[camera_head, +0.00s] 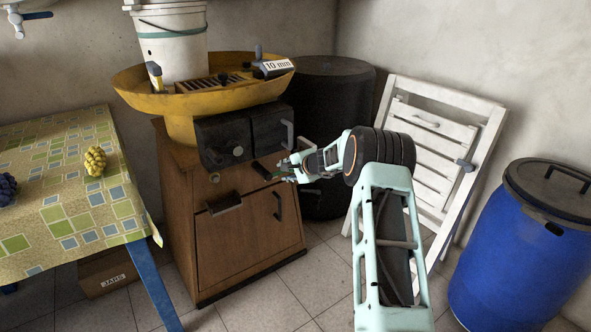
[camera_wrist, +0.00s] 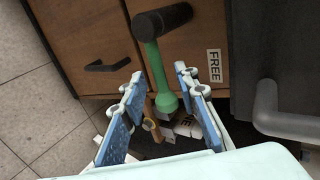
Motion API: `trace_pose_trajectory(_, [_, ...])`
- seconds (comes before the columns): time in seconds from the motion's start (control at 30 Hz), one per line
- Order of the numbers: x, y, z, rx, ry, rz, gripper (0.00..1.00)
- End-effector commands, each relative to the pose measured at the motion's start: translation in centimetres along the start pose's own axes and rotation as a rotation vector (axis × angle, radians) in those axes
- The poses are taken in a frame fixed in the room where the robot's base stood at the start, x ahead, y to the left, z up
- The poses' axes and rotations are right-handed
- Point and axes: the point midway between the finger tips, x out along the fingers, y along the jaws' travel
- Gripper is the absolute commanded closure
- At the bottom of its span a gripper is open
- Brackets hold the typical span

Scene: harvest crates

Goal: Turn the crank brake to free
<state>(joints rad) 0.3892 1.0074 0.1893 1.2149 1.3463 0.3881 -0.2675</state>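The crank brake is a green lever (camera_wrist: 157,72) with a black grip (camera_wrist: 163,20), seen in the wrist view in front of the brown cabinet. Another white label near the lever's base is partly hidden. My gripper (camera_wrist: 158,82) is open, its blue-padded fingers on either side of the lever, with gaps visible. In the head view, my gripper (camera_head: 283,172) is at the cabinet's upper front, below the black box; the lever there is small and partly hidden.
The brown cabinet (camera_head: 240,255) has dark handles and carries a yellow basin (camera_head: 190,100) and black box (camera_head: 222,142). A grey bent handle (camera_wrist: 285,125) is close on the right. A black barrel (camera_head: 330,85), white folding chair (camera_head: 430,150) and blue barrel (camera_head: 510,255) stand to the right.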

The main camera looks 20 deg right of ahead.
Motion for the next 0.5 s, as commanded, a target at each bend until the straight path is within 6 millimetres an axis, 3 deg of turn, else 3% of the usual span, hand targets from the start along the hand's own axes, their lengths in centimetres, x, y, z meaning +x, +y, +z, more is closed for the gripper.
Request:
trace_pose_trajectory(0.3, [-6.0, -0.1, -0.2, 0.001, 0.004, 0.0, 0.72])
trace_pose_trajectory(0.5, [-8.5, 0.0, -0.1, -0.001, 0.003, 0.0, 0.72])
